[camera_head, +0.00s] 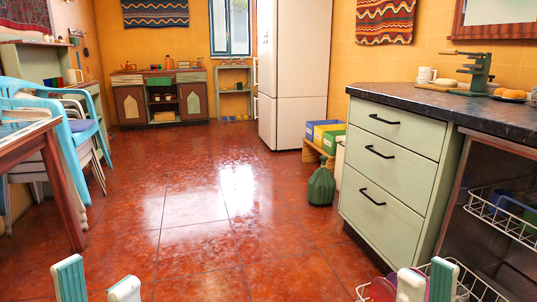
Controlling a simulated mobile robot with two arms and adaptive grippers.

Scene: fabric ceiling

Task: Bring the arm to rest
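Only the fingertips of my two grippers show, at the bottom edge of the head view; the arms behind them are out of frame. My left gripper (97,284) has its two pale green-and-white fingertips apart, with bare red floor showing between them. It is open and empty. My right gripper (428,283) is low at the right, in front of a wire dish rack (472,291). Its fingertips look side by side, and I cannot tell how far apart they are. Nothing shows held in it.
An open dishwasher (490,222) stands at the right, beside a green drawer cabinet (384,178) under a dark countertop (430,108). Blue chairs (75,132) and a wooden table (62,188) stand at the left. A green bottle (321,186) stands near the drawers. The middle floor is clear.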

